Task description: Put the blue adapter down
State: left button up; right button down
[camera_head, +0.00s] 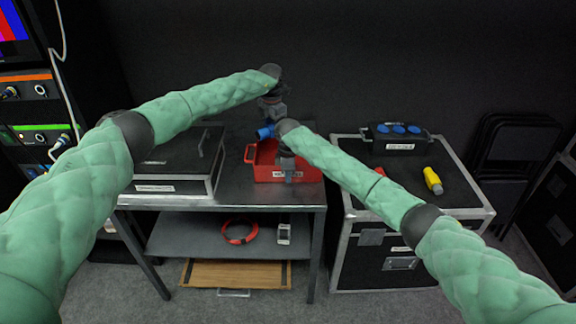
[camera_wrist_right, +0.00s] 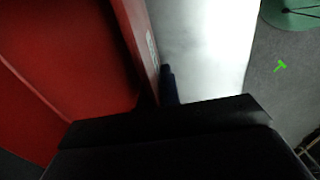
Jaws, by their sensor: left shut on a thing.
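The blue adapter (camera_head: 265,132) is in my left gripper (camera_head: 271,122), which is shut on it above the red bin (camera_head: 252,172). The adapter is small in the head view, and my right arm partly hides the space beside it. My right gripper (camera_head: 289,172) points down at the bin's front wall. In the right wrist view the red bin wall (camera_wrist_right: 134,35) runs down to the dark fingers of my right gripper (camera_wrist_right: 158,92). I cannot tell whether they grip the wall or only sit beside it.
The bin stands on a grey table (camera_head: 240,195) next to a black case (camera_head: 175,172). The shelf below bears a red cable coil (camera_head: 240,232). On the flight case (camera_head: 358,185) at right are a blue-socketed box (camera_head: 397,134) and a yellow connector (camera_head: 433,181).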

aim_at(273, 136)
pick_arm(q)
notch_tip(273, 136, down, 2)
jog(key=n, duration=0.5)
jog(key=shift+n, duration=0.4)
jog(key=n, duration=0.1)
jog(key=f+n, duration=0.1)
jog(key=n, duration=0.2)
jog(key=shift+f, duration=0.35)
jog(key=shift+n, duration=0.3)
jog(key=shift+f, duration=5.05)
jog(key=shift+f, duration=0.1)
jog(key=o, duration=1.1)
notch_tip(273, 136, up, 12)
jog(key=shift+r, duration=0.1)
